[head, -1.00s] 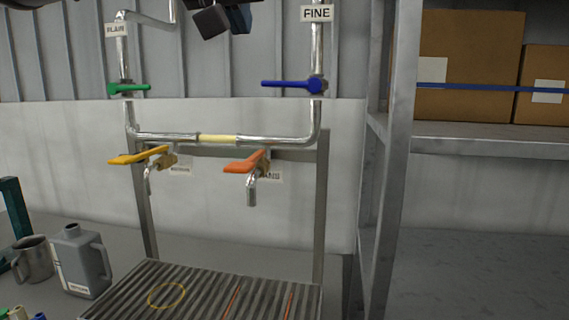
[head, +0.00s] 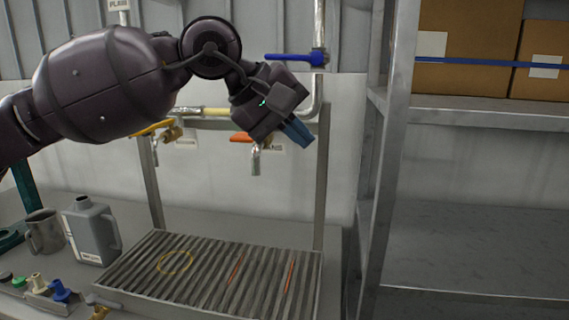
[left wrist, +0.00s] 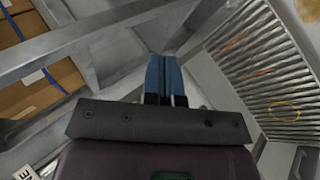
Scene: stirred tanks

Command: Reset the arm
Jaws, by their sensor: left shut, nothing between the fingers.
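My left arm comes in from the left in the head view, and its gripper (head: 298,133) hangs in front of the pipe stand, pointing down and to the right. Its blue fingers are shut with nothing between them. The left wrist view also shows the shut fingers (left wrist: 166,78) side by side. The gripper partly covers the orange valve handle (head: 241,138) and the pipe behind it; I cannot tell whether it touches them. The blue valve handle (head: 290,57) is above it, and the yellow valve handle (head: 152,129) is partly behind the arm. My right gripper is not in view.
A ribbed drain tray (head: 205,268) lies below the taps. A grey jug (head: 92,232) and a metal mug (head: 44,232) stand left of it, with small coloured fittings (head: 60,291) in front. A metal shelf post (head: 383,150) rises close on the right; cardboard boxes (head: 468,45) sit behind it.

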